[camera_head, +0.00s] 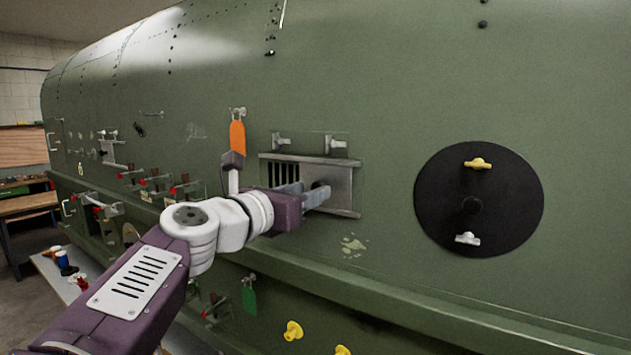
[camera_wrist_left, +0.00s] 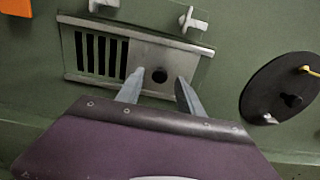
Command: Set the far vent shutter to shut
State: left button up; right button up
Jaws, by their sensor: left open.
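A vent (camera_head: 343,185) in a metal frame is set in the green fuselage wall; it also shows in the left wrist view (camera_wrist_left: 190,60). Dark slots show at its left, and a plain shutter plate with a round black knob (camera_wrist_left: 159,75) covers its right part. My left gripper (camera_head: 312,193) is in front of the plate, open. In the left wrist view its two fingers (camera_wrist_left: 158,90) stand either side of the knob, with gaps to it; whether they touch the plate I cannot tell. My right gripper is not in view.
A round black cover (camera_head: 440,205) with yellow and white handles is right of the vent. Two pale latches (camera_head: 337,145) sit just above it. An orange tag (camera_head: 237,137) hangs at upper left. Smaller fittings line the wall farther left.

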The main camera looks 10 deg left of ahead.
pick_arm(q)
jog(key=shift+r+x, duration=0.2)
jog(key=shift+x, duration=0.65)
jog(key=shift+w+d+f, duration=0.1)
jog(key=shift+w+d, duration=0.05)
jog(key=shift+w, duration=0.15)
jog(key=c, duration=0.6)
grip_shut()
